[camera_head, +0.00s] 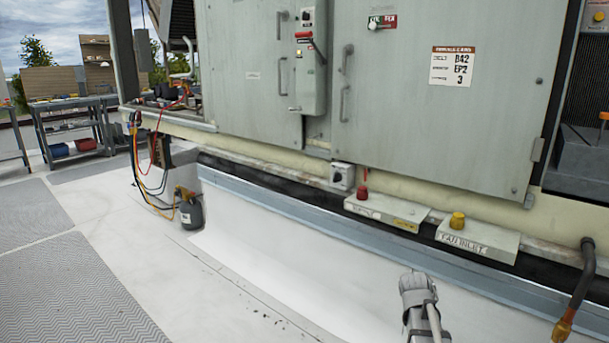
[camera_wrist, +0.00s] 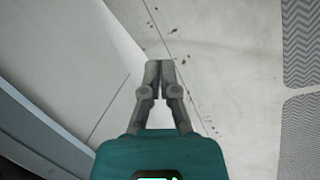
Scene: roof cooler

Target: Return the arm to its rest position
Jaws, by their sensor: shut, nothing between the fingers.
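My gripper (camera_wrist: 159,66) is in the middle of the wrist view, pointing down over the pale roof floor. Its two grey fingers are together at the tips, with nothing between them. In the head view a grey part of my arm shows at the bottom right, in front of the cooler's base. The gripper tips cannot be made out there. The large grey-green cooler cabinet (camera_head: 430,120) stands behind, with its doors shut.
Two labelled boxes, one with a red knob (camera_head: 385,208) and one with a yellow knob (camera_head: 478,238), sit on the ledge. A pipe (camera_head: 583,285) stands at right. A dark bottle (camera_head: 191,212) with hoses stands at left. Open floor (camera_head: 130,270) lies front left.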

